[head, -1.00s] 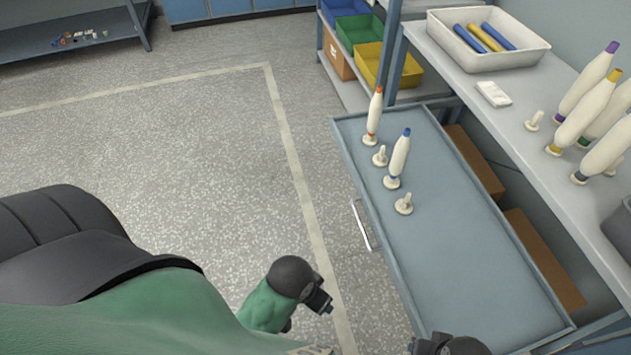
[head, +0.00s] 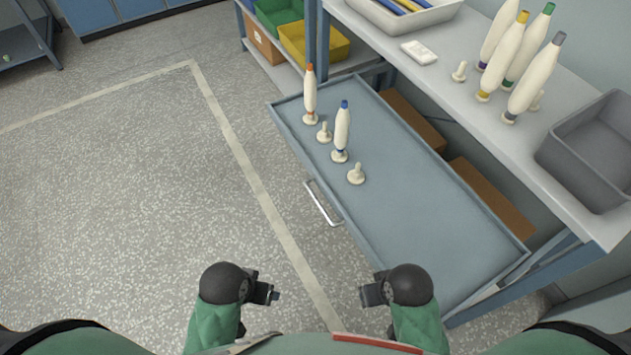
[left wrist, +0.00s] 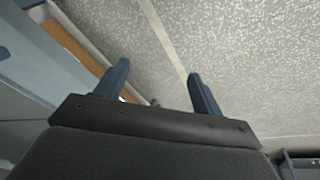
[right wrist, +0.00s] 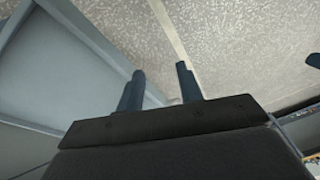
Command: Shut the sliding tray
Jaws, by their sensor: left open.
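The sliding tray (head: 430,210) is blue-grey and stands pulled out from under the grey bench. It carries an orange-tipped bobbin (head: 310,92) and a blue-tipped bobbin (head: 342,130), both upright, and two bare pegs (head: 356,174). Its metal handle (head: 323,204) is on the front side, facing the floor. My left gripper (head: 275,294) is open and empty, over the floor, apart from the handle. Its spread fingers show in the left wrist view (left wrist: 158,78). My right gripper (head: 363,294) is near the tray's front edge, its fingers apart and empty in the right wrist view (right wrist: 160,82).
The bench top (head: 450,75) holds several upright bobbins (head: 535,80), a grey bin (head: 595,150), a white box (head: 419,52) and a white tub (head: 415,15). Brown boxes (head: 490,198) sit under the bench behind the tray. The floor (head: 130,200) at left is clear.

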